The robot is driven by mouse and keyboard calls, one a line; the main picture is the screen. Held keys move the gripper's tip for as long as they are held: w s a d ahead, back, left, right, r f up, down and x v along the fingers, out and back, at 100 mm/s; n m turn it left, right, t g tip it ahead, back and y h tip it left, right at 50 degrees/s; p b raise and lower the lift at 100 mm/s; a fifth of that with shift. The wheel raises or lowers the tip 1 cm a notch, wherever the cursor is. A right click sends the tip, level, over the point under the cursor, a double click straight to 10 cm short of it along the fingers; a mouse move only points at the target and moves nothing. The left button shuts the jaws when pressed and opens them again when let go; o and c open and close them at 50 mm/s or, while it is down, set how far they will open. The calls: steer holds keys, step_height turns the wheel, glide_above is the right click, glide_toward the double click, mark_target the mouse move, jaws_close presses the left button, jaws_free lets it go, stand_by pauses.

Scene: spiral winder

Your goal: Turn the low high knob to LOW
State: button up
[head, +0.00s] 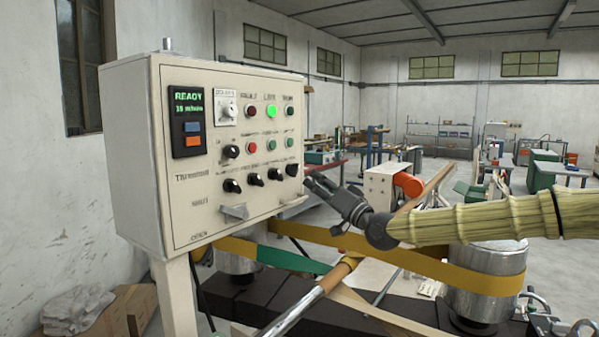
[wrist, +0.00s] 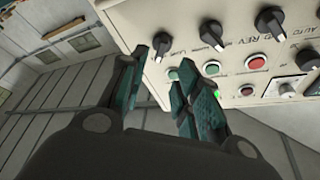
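The cream control panel (head: 200,200) stands at left in the head view. Its lower row holds several black knobs, the rightmost one (head: 292,170) closest to my gripper (head: 311,180). In the wrist view the panel appears upside down, and the same end knob (wrist: 162,45) lies just beyond my gripper (wrist: 160,72). The label beside it is too small to read surely, so I cannot tell which knob is the low high one. My gripper is open and empty, with a gap between its fingers, just right of the panel's edge. No contact with a knob shows.
Green and red buttons (wrist: 186,70) sit close to one fingertip. A metal handle (head: 234,211) sticks out low on the panel. Below my arm are a yellow strap (head: 400,257), a rod (head: 295,312) and a steel drum (head: 484,285).

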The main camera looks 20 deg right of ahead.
mark_target(298, 170)
steer(key=p+x, duration=0.2)
steer(key=x, duration=0.5)
steer(key=shift+w+a, duration=0.15)
steer(key=shift+w, duration=0.1)
jaws_close()
